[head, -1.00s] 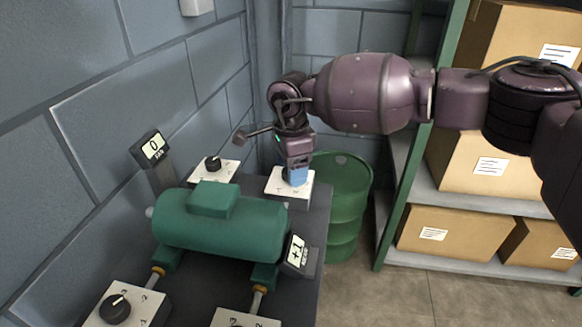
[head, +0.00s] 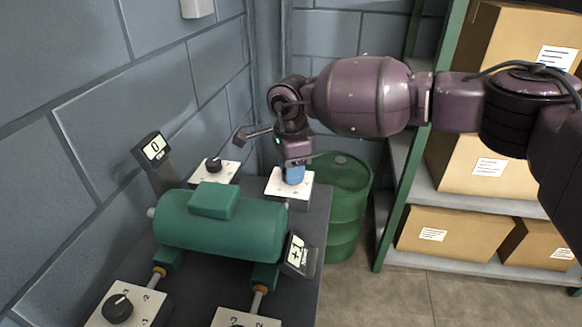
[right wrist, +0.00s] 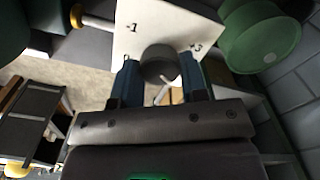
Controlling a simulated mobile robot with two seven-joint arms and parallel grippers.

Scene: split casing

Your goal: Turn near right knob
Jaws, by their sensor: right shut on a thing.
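My right gripper (head: 294,178) points down over the white knob plate (head: 274,188) at the far right corner of the dark table. In the right wrist view its two blue fingers (right wrist: 160,78) are shut on a dark round knob (right wrist: 160,62), one on each side. The plate there shows the marks -1 and +3. The near right knob (head: 238,325) is cut off by the bottom edge of the head view, and only its top shows on its white plate (head: 262,321). My left gripper is not in view.
A green motor casing (head: 220,230) lies mid-table. Displays read 0 (head: 154,148) and +1 (head: 296,250). Other knobs sit near left (head: 117,308) and far left (head: 213,165). A green drum (head: 345,195) and a shelf with boxes (head: 455,232) stand to the right.

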